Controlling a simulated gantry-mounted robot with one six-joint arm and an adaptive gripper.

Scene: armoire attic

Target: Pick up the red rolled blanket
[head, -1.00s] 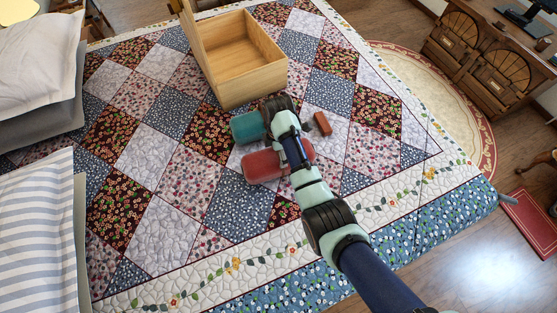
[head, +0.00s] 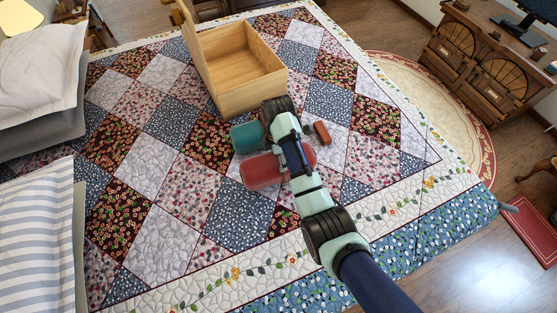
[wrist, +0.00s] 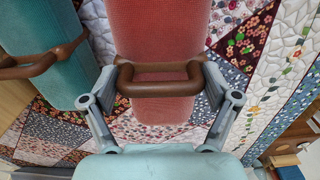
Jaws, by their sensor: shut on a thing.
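The red rolled blanket (head: 262,170) lies on the quilted bed, partly hidden by my arm in the head view. In the wrist view the red roll (wrist: 160,45) has a brown handle (wrist: 160,88) across it. My gripper (wrist: 160,85) has one finger at each end of this handle and is shut on it. I cannot tell whether the roll is clear of the quilt.
A teal roll (head: 246,137) with a brown handle lies close beside the red one. A small brown-red block (head: 321,133) is to the right of my wrist. An open wooden box (head: 240,95) stands behind. Pillows (head: 35,215) are at left; the quilt between is clear.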

